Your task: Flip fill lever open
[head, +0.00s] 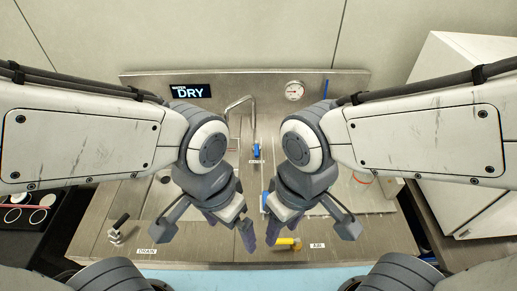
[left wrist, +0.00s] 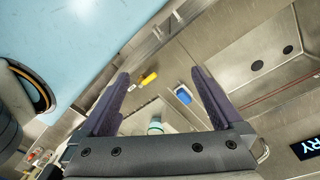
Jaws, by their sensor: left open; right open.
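No lever can be surely read as the fill lever. A blue lever (head: 257,150) stands near the back of the steel bench, above a small label too small to read. A yellow lever (head: 288,242) lies at the front by the AIR label; it shows in the left wrist view (left wrist: 148,79) with a blue handle (left wrist: 183,95). A black lever (head: 121,221) is at the left by the DRAIN label. My left gripper (head: 229,229) is open and empty over the front middle; its fingers also show in the left wrist view (left wrist: 160,78). My right gripper (head: 285,226) is open beside it, above the yellow lever.
A bent metal spout (head: 240,102) rises behind the grippers. A DRY display (head: 190,91) and a round gauge (head: 295,90) are on the back panel. A white cabinet (head: 470,130) stands at the right. Both arms hide much of the steel bench (head: 190,255).

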